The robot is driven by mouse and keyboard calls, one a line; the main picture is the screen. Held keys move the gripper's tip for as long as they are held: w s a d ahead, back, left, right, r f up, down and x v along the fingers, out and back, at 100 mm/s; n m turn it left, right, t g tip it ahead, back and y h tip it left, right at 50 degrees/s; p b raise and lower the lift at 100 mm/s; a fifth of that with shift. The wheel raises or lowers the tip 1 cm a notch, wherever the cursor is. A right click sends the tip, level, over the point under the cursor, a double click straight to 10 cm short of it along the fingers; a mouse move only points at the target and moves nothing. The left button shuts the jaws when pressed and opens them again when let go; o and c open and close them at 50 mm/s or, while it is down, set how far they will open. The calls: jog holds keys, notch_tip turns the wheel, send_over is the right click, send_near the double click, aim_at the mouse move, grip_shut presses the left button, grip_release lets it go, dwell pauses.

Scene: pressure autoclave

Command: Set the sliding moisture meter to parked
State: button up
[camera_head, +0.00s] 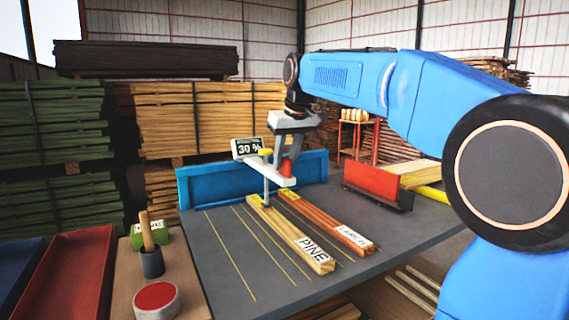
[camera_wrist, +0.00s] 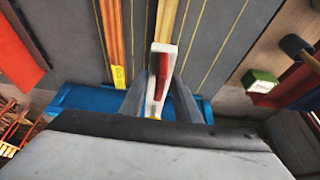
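The moisture meter stands over the pine board (camera_head: 295,238) on a thin post. Its display (camera_head: 247,148) reads 30 %, and a white bar (camera_head: 272,171) with a red part (camera_head: 286,167) reaches out to the right. My gripper (camera_head: 284,165) points down at the red part from above. In the wrist view the white bar (camera_wrist: 159,72), red along its right side, lies between my two grey fingers (camera_wrist: 160,85). The fingers sit close to both sides, but I cannot tell whether they press on it. The meter's lower end is partly hidden.
A larch board (camera_head: 325,222) lies beside the pine on the grey table (camera_head: 235,270), which has several yellow lines. A blue panel (camera_head: 215,183) stands behind. A red block (camera_head: 377,182) is at right; a cup (camera_head: 152,262) and red-topped pot (camera_head: 156,298) are at left.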

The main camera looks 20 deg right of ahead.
jog(key=shift+w+f, duration=0.2)
jog(key=shift+f, duration=0.3)
grip_shut()
jog(key=w+d, duration=0.3)
jog(key=d, duration=1.2)
jog(key=w+d, duration=0.3)
jog(key=d, duration=1.2)
jog(key=shift+d, duration=0.35)
jog(key=shift+r, duration=0.1)
grip_release()
jog(key=shift+d, duration=0.2)
